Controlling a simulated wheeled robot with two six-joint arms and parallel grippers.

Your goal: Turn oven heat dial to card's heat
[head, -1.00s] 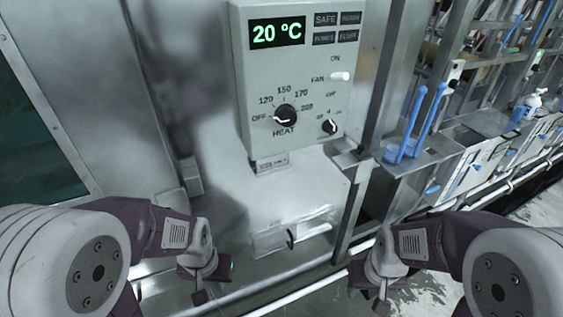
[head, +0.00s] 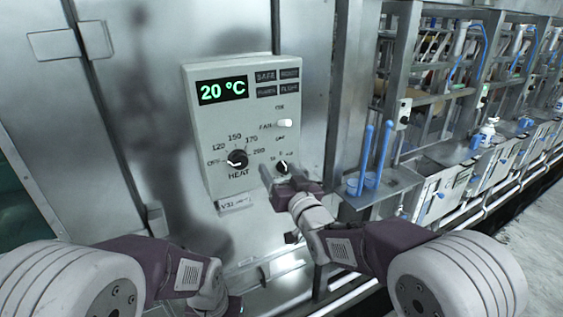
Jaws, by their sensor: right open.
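The oven's control box (head: 211,120) is on the metal wall, with a green display (head: 222,90) reading 20 °C. The black heat dial (head: 238,159) has a white pointer toward OFF; its marks run 120, 150, 170, 200. My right gripper (head: 278,178) is open in front of the box's lower right, just below a smaller black dial (head: 282,167) and right of the heat dial, apart from the latter. My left gripper (head: 228,306) is low at the bottom, and its fingers are not clear. No card with a heat value can be made out.
A white fan switch (head: 285,123) sits above the small dial. A small label plate (head: 235,204) is under the box. Blue-handled tools (head: 376,155) stand on a metal shelf (head: 396,184) right of the box.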

